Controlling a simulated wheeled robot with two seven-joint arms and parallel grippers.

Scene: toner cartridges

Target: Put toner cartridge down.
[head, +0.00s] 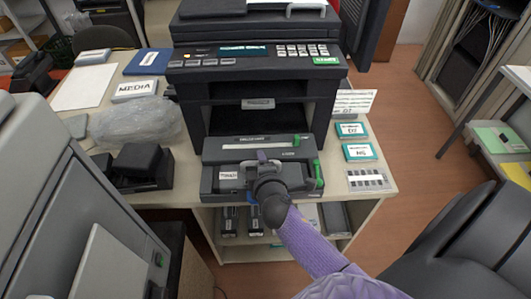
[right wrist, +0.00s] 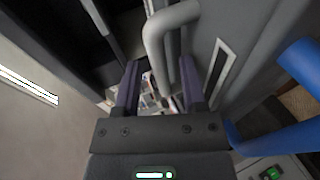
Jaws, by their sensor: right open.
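A dark unit with a white label that seems to read TONER (head: 229,176) stands at the table's front edge, before the large black printer (head: 255,62). My right gripper (head: 263,157) is over the middle of this unit, and my purple arm hides part of it. In the right wrist view its two purple fingers (right wrist: 160,80) are apart. A grey bent bar (right wrist: 155,42) shows near and between them; I cannot tell whether it touches them. No cartridge is clearly held. Dark cartridge-like boxes (head: 229,221) stand on the shelf below. My left gripper is out of view.
A plastic-wrapped bundle (head: 138,122) and a black device (head: 140,167) lie left on the table. Teal-edged boxes (head: 359,151) and a card (head: 367,180) lie right. A black chair (head: 455,250) stands at the lower right, a grey machine (head: 75,205) at the left.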

